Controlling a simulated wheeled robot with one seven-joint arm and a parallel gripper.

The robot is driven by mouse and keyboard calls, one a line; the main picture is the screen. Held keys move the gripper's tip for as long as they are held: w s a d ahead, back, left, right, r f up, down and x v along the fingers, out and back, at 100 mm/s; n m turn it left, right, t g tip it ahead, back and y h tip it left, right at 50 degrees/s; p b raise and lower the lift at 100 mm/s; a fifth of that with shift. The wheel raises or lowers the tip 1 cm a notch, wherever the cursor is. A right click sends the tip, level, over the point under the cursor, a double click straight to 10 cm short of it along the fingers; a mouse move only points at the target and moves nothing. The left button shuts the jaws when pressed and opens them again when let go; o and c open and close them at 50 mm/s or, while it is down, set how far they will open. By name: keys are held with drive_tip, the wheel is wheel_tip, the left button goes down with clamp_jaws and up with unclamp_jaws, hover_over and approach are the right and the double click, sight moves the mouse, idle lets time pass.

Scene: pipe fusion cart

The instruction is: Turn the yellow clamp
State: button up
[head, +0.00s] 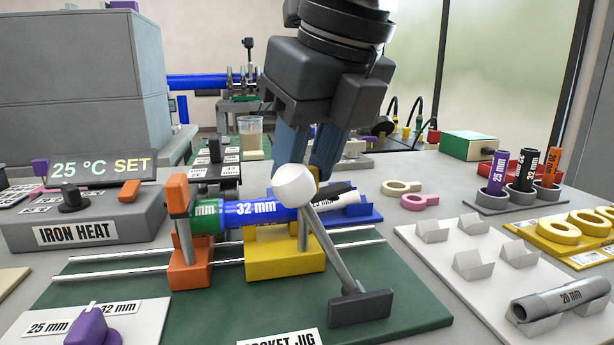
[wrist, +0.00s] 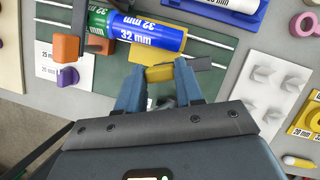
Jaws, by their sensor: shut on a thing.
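The yellow clamp (head: 285,265) stands on the green jig base, beside an orange clamp (head: 190,265). A blue 32 mm pipe (head: 250,212) lies level across it, with a green 32 mm piece (head: 204,219) at its left end. My gripper (head: 319,172) points down behind the white ball knob. In the wrist view its two blue fingers are shut on the clamp's yellow top piece (wrist: 160,73), next to the blue pipe (wrist: 155,36). In the head view the knob and pipe partly hide the grip.
A white ball knob (head: 293,185) on a grey rod leans in front of the clamp. The iron heat box (head: 90,220) stands left. A white rack (head: 470,240) with a grey 20 mm pipe lies right. Purple selector knob (head: 92,328) is front left.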

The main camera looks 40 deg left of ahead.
drive_tip(key=m+b, duration=0.1)
drive_tip(key=m, duration=0.1)
drive_tip(key=m+t+b, duration=0.1)
drive_tip(key=m+b, duration=0.1)
drive_tip(key=shift+s+m+t+h, duration=0.1)
drive_tip(key=shift+m+t+h, duration=0.2)
drive_tip(key=shift+m+h, duration=0.1)
idle(0.4)
drive_tip(key=o, duration=1)
drive_tip(key=shift+o, duration=0.2)
drive_tip(key=p+v, duration=0.1)
drive_tip(key=v, duration=0.6)
drive_tip(key=shift+s+r, duration=0.15)
drive_tip(key=shift+r, duration=0.2)
